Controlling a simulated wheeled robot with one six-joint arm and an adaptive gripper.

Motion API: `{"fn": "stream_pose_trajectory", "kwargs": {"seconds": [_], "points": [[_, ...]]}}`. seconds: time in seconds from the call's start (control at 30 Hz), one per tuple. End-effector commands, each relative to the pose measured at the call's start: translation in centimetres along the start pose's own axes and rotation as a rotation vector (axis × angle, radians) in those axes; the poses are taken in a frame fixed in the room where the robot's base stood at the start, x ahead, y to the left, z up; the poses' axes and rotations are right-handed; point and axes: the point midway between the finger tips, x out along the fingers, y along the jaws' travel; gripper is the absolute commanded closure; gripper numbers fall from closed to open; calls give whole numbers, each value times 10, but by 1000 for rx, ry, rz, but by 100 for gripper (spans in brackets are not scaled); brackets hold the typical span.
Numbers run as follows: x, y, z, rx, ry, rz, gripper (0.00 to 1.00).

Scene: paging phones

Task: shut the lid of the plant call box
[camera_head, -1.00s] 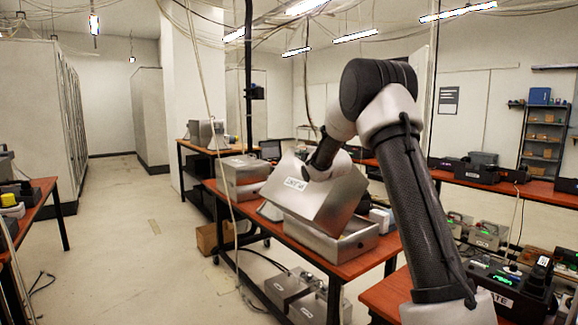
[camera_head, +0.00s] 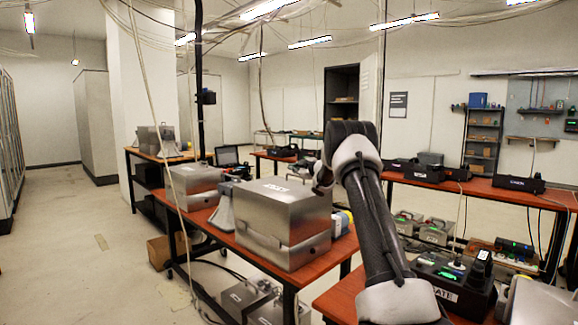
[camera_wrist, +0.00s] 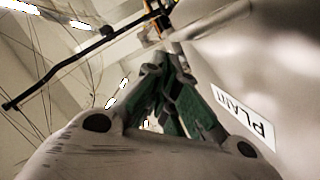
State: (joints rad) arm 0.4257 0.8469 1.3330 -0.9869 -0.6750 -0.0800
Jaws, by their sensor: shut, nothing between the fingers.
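The plant call box (camera_head: 285,250) is a silver metal case on the near orange-topped table. Its lid (camera_head: 290,212) lies down over the base, with a seam around the sides; I cannot tell if a thin gap is left there. A white label shows on the lid's top. My gripper (camera_head: 322,180) is at the lid's right upper edge, small and partly hidden by my arm. In the wrist view, the fingers of my gripper (camera_wrist: 168,65) are together and empty. The lid (camera_wrist: 225,65) with its PLANT label (camera_wrist: 245,116) fills the right side there, close beside the fingers.
Another silver box (camera_head: 193,180) stands farther back on the same table (camera_head: 222,236). More metal cases (camera_head: 245,298) sit on the floor below. A black device (camera_head: 450,280) with green lights is at the lower right. The floor aisle at left is clear.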

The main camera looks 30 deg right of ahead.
Motion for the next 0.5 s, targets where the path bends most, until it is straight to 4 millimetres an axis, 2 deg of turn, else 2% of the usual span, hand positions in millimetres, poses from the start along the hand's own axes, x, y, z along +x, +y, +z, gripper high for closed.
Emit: {"fn": "stream_pose_trajectory", "kwargs": {"seconds": [0.2,0.5], "points": [[4,0,16,-1,0,0,100],[4,-1,22,1,-4,0,100]]}}
